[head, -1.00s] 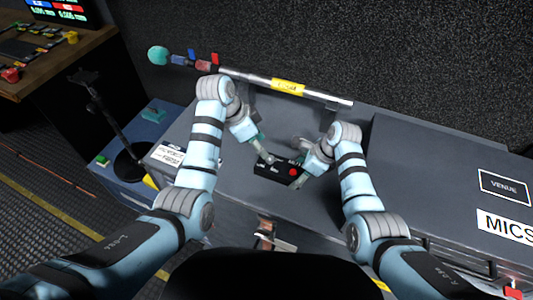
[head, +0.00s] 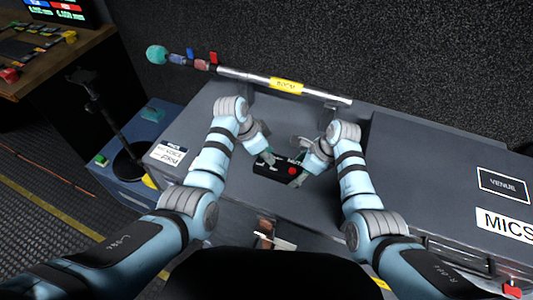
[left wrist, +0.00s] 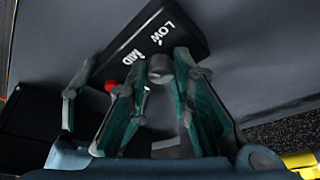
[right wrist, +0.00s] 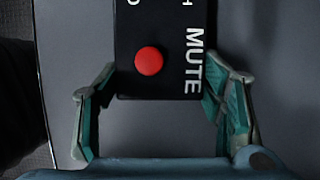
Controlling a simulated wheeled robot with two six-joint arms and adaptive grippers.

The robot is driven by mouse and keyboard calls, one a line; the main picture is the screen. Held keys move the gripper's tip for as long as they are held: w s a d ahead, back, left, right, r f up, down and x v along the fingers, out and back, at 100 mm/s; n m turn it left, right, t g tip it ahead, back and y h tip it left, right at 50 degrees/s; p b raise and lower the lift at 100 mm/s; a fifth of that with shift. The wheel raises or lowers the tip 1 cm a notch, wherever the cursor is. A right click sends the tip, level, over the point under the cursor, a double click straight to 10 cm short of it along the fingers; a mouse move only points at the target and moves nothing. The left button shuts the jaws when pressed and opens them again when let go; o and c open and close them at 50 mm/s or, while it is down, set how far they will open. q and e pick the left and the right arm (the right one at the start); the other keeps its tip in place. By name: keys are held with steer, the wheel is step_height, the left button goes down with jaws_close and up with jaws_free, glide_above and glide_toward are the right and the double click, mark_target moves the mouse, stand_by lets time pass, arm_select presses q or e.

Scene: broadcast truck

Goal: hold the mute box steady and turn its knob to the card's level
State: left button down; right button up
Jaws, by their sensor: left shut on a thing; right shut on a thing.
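The black mute box (head: 262,169) lies on the grey desk top, with a red button (right wrist: 149,61) and white "MUTE" print at one end. My right gripper (right wrist: 160,82) is shut on that end, one finger on each side. A grey knob (left wrist: 160,70) stands on the box by the "LOW" and "MID" marks. My left gripper (left wrist: 158,62) is shut on the knob. I cannot tell where the knob points; the third mark is mostly hidden by a finger. A white card (head: 170,153) lies at the desk's left end, its print too small to read.
A silver pole (head: 248,79) with a yellow label and a teal-tipped end lies along the back wall. A raised grey case (head: 440,170) with "VENUE" and "MICS" labels stands at the right. A blue case (head: 120,175) is at the left.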

arm_select(q)
steer(key=n, duration=0.2)
steer(key=n+t+y, duration=0.1)
steer(key=n, duration=0.1)
steer(key=shift+s+d, duration=0.15)
steer(key=shift+s, duration=0.05)
steer(key=c, duration=1.4)
jaws_free()
steer(key=v, duration=1.2)
steer(key=shift+s, duration=0.15)
